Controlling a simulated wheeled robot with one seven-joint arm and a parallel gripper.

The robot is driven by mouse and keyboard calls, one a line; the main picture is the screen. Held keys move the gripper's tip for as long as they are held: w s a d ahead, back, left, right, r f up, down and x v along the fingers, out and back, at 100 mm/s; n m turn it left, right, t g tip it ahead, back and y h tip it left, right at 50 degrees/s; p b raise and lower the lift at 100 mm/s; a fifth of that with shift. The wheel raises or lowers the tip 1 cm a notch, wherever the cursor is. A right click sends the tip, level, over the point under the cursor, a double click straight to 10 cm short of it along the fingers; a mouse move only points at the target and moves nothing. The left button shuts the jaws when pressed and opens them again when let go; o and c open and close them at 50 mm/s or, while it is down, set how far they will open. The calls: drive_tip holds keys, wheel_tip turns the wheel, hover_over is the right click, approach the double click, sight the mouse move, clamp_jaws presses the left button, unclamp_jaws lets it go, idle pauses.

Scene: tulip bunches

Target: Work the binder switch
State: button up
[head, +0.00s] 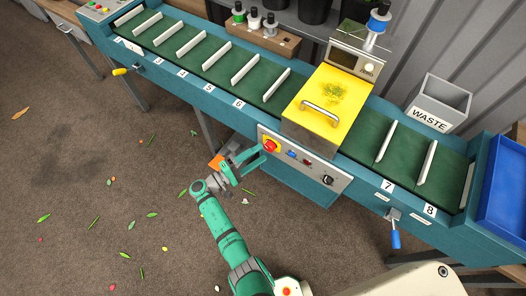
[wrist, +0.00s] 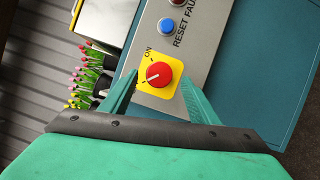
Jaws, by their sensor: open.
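The binder switch is a round red knob (wrist: 159,73) on a yellow square plate (wrist: 142,88), with a white pointer line and the word ON beside the plate. The pointer does not appear to point straight at ON. In the head view the red knob (head: 270,146) sits at the left end of the grey control panel (head: 310,174) below the yellow binder cover (head: 316,117). My gripper (wrist: 158,80) is open, with one green finger on each side of the knob in the wrist view. I cannot tell whether the fingers touch it. In the head view my gripper (head: 256,158) is close in front of the panel.
A blue RESET button (wrist: 166,26) and other controls share the panel. The green conveyor (head: 228,66) with white dividers runs behind it. A blue-handled lever (head: 395,238) sticks out at the right. A grey WASTE bin (head: 440,100) stands behind.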

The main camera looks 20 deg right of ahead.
drive_tip(key=v, duration=0.7)
drive_tip(key=shift+a, duration=0.15)
